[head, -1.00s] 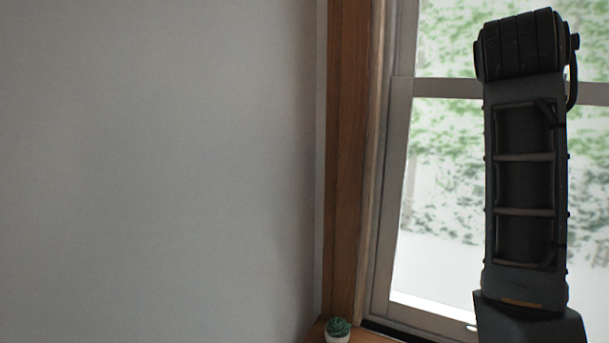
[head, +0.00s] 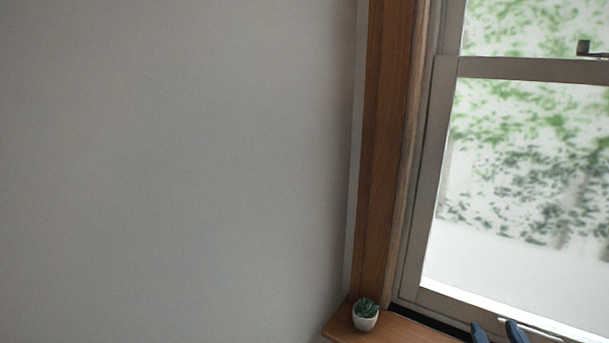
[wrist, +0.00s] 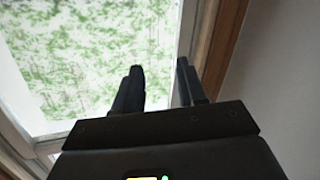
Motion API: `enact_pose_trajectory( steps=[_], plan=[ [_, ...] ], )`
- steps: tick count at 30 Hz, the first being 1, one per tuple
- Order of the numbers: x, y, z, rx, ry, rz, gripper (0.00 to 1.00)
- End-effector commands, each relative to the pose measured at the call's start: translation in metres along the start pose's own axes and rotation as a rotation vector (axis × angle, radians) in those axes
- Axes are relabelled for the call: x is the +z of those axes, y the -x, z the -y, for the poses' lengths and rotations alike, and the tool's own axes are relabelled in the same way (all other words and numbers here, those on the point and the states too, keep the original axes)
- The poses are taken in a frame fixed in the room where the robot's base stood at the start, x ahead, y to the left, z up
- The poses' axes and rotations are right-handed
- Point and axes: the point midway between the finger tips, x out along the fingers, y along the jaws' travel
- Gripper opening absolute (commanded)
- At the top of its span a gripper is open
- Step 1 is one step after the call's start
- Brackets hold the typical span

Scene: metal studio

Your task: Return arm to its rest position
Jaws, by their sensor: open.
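My gripper (head: 497,333) shows only as two dark fingertips at the bottom edge of the head view, in front of the lower window frame. The rest of my arm is out of that view. In the wrist view my gripper (wrist: 160,88) points toward the window and its wooden trim. Its two fingers are apart with nothing between them.
A sash window (head: 530,160) with a wooden side trim (head: 383,150) fills the right of the head view. A small potted succulent (head: 365,316) stands on the wooden sill (head: 405,331). A bare grey wall (head: 170,170) takes up the left.

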Motion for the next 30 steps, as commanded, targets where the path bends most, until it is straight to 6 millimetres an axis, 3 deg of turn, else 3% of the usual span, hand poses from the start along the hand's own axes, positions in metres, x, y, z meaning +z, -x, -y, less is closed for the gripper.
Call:
enact_pose_trajectory(
  steps=[1, 6, 13, 19, 24, 30],
  plan=[
    [0.018, 0.019, 0.005, -0.027, 0.000, 0.013, 0.41],
    [0.057, 0.078, 0.018, -0.103, -0.017, 0.027, 0.41],
    [0.091, 0.162, 0.024, -0.186, -0.056, 0.049, 0.41],
    [0.103, 0.236, 0.019, -0.234, -0.102, 0.071, 0.41],
    [0.101, 0.293, 0.009, -0.256, -0.143, 0.090, 0.41],
    [0.092, 0.335, -0.003, -0.262, -0.179, 0.103, 0.41]
  ],
)
